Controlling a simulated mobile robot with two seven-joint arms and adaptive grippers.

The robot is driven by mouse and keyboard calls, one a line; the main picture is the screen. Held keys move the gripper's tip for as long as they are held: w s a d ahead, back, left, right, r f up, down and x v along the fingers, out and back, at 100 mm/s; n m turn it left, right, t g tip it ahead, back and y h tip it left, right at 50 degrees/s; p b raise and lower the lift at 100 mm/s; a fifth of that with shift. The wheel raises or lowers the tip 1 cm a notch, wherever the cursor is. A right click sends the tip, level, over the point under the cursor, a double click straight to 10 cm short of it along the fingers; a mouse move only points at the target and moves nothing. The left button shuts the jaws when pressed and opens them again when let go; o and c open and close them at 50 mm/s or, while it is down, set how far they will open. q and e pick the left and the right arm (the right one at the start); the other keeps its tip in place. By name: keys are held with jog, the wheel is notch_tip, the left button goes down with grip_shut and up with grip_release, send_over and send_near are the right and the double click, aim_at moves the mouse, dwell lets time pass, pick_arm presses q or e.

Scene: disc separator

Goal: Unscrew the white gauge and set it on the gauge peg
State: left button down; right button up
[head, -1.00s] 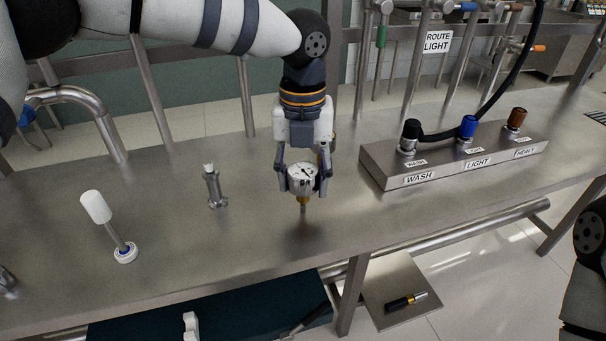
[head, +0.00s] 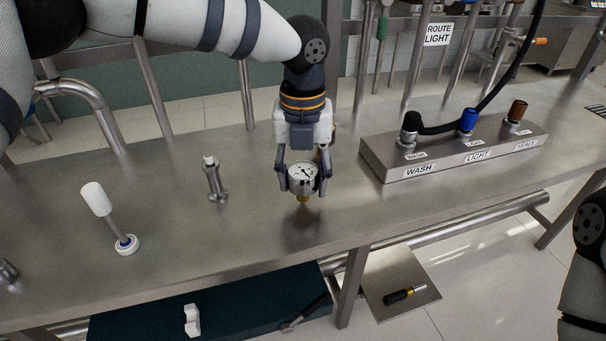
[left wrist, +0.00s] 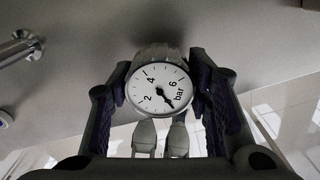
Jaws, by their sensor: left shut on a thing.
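The white gauge (head: 302,176) has a round white dial and a short brass stem (head: 303,198) pointing down. My left gripper (head: 303,187) is shut on its sides and holds it over the steel table, close to the surface. In the left wrist view the dial (left wrist: 158,88) faces the camera between the fingers, marked in bar. The gauge peg cannot be made out for certain. I cannot tell whether the stem touches anything below. My right gripper is out of the frames.
A steel fitting (head: 215,180) stands left of the gauge on the table (head: 170,255). A labelled steel block (head: 450,152) with coloured caps lies to the right. A dark tool (head: 398,296) lies on a lower plate.

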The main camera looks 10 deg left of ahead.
pick_arm(q)
jog(key=shift+f, duration=0.65)
jog(key=c, duration=0.8)
grip_release()
jog(key=shift+o, duration=0.2)
